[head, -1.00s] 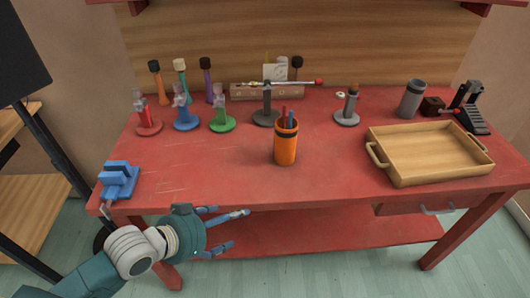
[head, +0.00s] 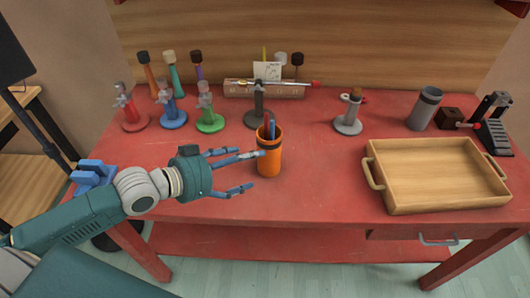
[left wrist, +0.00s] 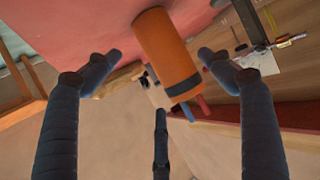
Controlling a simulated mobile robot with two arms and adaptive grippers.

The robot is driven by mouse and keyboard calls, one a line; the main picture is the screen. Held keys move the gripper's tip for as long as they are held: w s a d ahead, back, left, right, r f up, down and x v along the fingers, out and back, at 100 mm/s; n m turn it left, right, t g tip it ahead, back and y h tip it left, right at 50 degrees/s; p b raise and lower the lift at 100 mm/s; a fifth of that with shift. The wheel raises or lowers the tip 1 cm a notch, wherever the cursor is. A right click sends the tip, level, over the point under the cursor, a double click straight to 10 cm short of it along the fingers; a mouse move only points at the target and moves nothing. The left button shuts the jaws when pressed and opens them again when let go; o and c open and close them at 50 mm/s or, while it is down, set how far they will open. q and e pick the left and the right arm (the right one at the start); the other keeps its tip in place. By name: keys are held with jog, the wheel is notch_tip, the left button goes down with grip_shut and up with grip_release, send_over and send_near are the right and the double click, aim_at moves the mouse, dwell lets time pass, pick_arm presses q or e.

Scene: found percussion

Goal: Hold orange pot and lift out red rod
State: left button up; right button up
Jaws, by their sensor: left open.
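The orange pot (head: 270,159) stands upright on the red table, with a dark band near its rim. A red rod (head: 267,120) and a blue rod (head: 272,130) stick up out of it. My left gripper (head: 252,170) is open, just left of the pot and in front of it. In the left wrist view the pot (left wrist: 165,45) shows beyond and between my spread fingers, with the red rod (left wrist: 203,103) and blue rod (left wrist: 187,112) at its mouth. I cannot tell whether a fingertip touches the pot. My right gripper is not in view.
A wooden tray (head: 376,188) lies at the right of the red table (head: 310,185). Red, blue and green stands (head: 210,122) are at the back left, and a dark stand (head: 255,118) is behind the pot. A blue vise (head: 93,174) is at the left edge.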

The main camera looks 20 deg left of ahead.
aim_at(264, 159)
pick_arm(q)
jog(key=x, duration=0.5)
jog(key=shift+r, duration=0.1)
jog(key=x, duration=0.3)
jog(key=shift+p, duration=0.35)
jog(key=shift+x, duration=1.05)
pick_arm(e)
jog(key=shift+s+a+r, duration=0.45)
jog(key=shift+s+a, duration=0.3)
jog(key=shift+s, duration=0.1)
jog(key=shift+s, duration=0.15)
pick_arm(q)
jog(key=shift+c, duration=1.3)
jog(key=shift+s, duration=0.1)
jog(key=c, duration=0.8)
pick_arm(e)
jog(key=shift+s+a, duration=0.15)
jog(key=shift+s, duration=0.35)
